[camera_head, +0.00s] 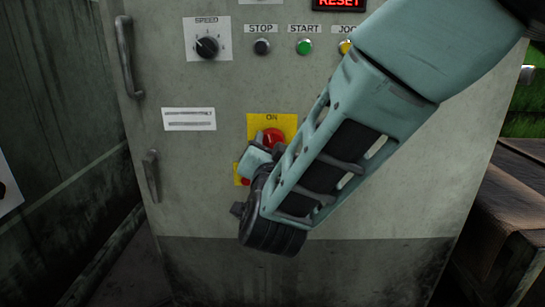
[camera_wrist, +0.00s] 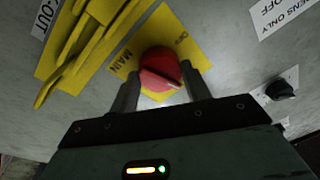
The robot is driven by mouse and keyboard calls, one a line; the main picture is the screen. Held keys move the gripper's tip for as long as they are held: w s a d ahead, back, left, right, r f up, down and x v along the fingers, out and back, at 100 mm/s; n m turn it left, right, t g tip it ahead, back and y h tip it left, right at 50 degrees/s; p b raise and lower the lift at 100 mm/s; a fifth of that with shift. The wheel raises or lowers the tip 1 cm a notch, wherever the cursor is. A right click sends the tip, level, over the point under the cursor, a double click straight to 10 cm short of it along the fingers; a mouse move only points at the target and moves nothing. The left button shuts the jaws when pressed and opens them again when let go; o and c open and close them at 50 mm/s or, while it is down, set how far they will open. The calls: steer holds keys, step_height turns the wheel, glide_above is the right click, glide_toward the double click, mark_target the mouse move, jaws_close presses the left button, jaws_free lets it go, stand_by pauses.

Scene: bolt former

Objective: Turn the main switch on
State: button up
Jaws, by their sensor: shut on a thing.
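The main switch is a red round knob on a yellow plate on the grey cabinet front. In the head view the red knob (camera_head: 273,137) shows just below the word ON, partly covered by my wrist. In the wrist view the knob (camera_wrist: 160,70) sits on the plate, marked MAIN, with a dark line across its face. My gripper (camera_wrist: 163,82) has one finger on each side of the knob and is shut on it. In the head view the fingers are largely hidden behind my arm. The knob's exact turn angle is hard to tell.
Above the switch are a speed dial (camera_head: 207,47), a black stop button (camera_head: 262,46) and a green start button (camera_head: 304,47). A yellow lockout piece (camera_wrist: 85,45) lies close left of the knob in the wrist view. A black knob (camera_wrist: 280,90) is at right. Cabinet handles (camera_head: 129,60) stick out at left.

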steer(key=shift+f+m+h+b, duration=0.1)
steer(key=shift+m+h+b, duration=0.2)
steer(key=shift+m+b, duration=0.8)
steer(key=shift+o, duration=0.2)
steer(key=shift+m, duration=0.6)
steer(key=o, duration=1)
steer(key=shift+c, duration=0.2)
steer(key=s+f+p, duration=0.1)
steer(key=s+p, duration=0.3)
steer(key=s, duration=1.3)
steer(key=shift+s+a+f+p, duration=0.15)
steer(key=shift+a+f+p, duration=0.15)
steer(key=shift+f+p, duration=0.05)
